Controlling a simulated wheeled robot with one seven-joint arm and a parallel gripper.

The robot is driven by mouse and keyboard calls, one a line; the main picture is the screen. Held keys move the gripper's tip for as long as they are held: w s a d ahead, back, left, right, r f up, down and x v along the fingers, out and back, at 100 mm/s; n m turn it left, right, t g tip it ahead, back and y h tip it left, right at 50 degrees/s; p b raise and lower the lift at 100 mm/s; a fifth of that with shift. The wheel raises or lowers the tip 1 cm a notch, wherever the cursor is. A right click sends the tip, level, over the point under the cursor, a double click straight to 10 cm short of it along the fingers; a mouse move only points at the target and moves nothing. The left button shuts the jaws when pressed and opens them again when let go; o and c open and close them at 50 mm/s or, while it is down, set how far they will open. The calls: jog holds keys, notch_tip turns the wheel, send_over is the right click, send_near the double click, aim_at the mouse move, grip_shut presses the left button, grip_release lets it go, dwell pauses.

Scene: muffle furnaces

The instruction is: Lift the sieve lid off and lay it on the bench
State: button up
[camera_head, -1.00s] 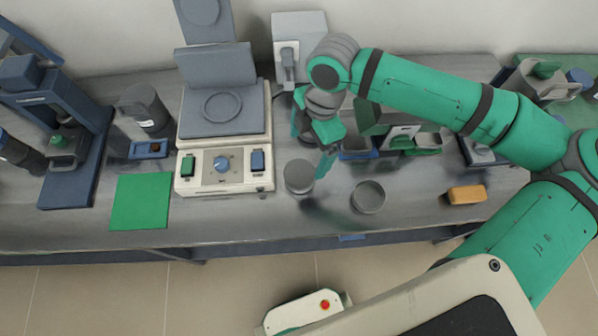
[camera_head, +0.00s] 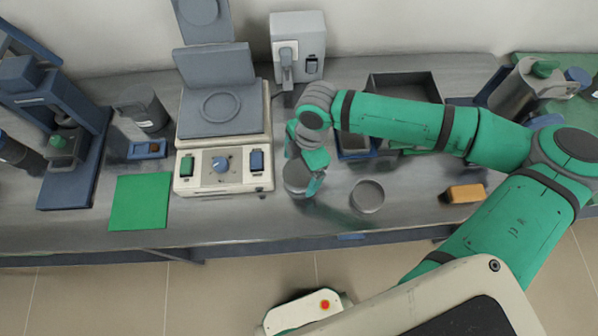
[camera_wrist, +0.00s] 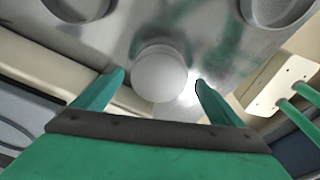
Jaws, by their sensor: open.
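The fingers are open, with a visible gap on each side of the lid. I cannot tell how far above the lid the fingertips are.
An open round grey pan (camera_head: 368,196) stands to the right on the bench (camera_head: 235,222). A yellow block (camera_head: 466,194) lies farther right. The balance (camera_head: 222,176) and a green mat (camera_head: 140,202) are to the left. Clear bench lies in front.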

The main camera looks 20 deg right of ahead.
jog(key=shift+w, duration=0.1)
jog(key=c, duration=1.2)
jog(key=shift+w, duration=0.1)
